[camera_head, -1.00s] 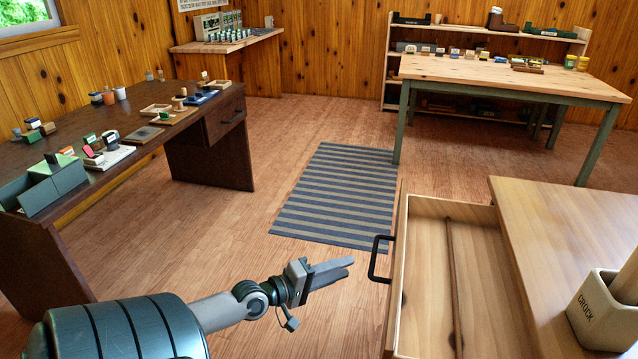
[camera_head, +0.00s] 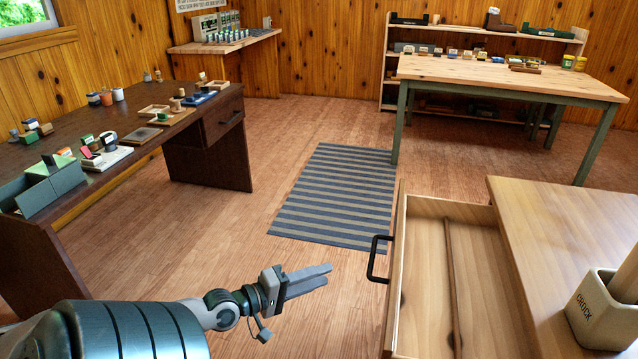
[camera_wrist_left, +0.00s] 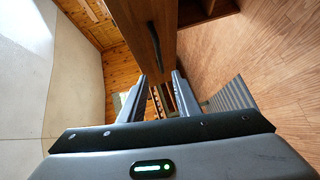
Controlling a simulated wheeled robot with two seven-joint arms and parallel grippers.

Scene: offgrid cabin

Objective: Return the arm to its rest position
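My left arm comes in from the lower left in the head view, and its gripper (camera_head: 308,280) is over the open floor, pointing right. The gripper is apart from the open drawer (camera_head: 398,290) and its black handle (camera_head: 376,260). In the left wrist view the two fingers of my left gripper (camera_wrist_left: 160,90) stand apart with nothing held between them. A wooden front with a dark handle (camera_wrist_left: 154,42) shows beyond the fingers. My right gripper is in neither view.
The drawer sticks out from the light wooden table (camera_head: 560,220), where a crock (camera_head: 598,308) stands. A dark desk (camera_head: 90,190) with small items is at left. A striped rug (camera_head: 335,197) lies on clear floor. Another table (camera_head: 510,80) stands at the back right.

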